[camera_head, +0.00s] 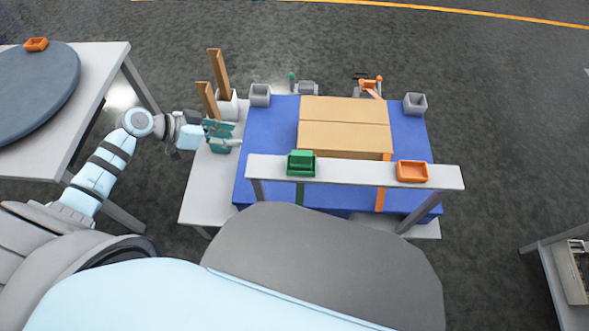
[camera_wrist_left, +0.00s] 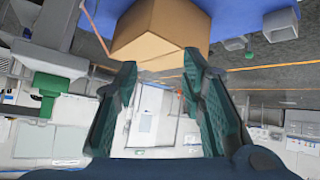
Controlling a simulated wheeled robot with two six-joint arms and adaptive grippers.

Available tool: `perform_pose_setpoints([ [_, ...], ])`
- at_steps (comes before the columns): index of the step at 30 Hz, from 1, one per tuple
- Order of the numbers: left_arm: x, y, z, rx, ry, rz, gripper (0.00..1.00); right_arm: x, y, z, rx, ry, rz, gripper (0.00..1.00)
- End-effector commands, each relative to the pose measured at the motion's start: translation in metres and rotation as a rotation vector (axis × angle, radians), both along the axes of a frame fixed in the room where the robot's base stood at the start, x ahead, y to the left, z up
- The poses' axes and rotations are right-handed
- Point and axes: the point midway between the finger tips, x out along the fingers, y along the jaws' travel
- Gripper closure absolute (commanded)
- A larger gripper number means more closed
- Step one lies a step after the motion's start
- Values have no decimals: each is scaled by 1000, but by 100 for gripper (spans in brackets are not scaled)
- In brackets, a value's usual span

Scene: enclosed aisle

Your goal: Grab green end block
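A green block (camera_head: 301,162) sits at the left part of a raised white beam in the head view. In the left wrist view a green piece (camera_wrist_left: 48,84) at the left edge, on a grey beam, looks like the same block. My left gripper (camera_head: 232,135) is left of the block and apart from it, over the left side of the table. In the left wrist view my left gripper (camera_wrist_left: 160,66) has its dark green fingers wide apart with nothing held between them. My right gripper is not in view.
A brown carton (camera_head: 344,122) lies on the blue surface (camera_head: 265,150) behind the beam (camera_head: 347,173). An orange tray (camera_head: 412,171) sits on the beam's right part. Wooden posts (camera_head: 218,75) and grey cups (camera_head: 260,95) stand near my left gripper. A round-topped table (camera_head: 35,95) is at far left.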

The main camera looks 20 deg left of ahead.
Motion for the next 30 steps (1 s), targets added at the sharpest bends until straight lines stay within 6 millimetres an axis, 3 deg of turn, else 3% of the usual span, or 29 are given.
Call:
perform_pose_setpoints([
  [1, -4, -23, 34, -24, -86, -175, 63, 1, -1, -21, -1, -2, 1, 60],
  [3, -26, -54, 84, -59, -182, -410, 63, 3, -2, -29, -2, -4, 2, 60],
  [5, -44, -71, 109, -79, -232, -543, 63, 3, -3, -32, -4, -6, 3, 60],
  [7, -55, -85, 120, -94, -260, -620, 63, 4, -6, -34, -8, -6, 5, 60],
  [15, -42, -145, 93, -103, -265, -630, 63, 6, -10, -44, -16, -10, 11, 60],
  [27, -27, -199, 62, -102, -261, -626, 63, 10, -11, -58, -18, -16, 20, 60],
  [30, -26, -204, 60, -99, -260, -625, 63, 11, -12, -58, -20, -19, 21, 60],
])
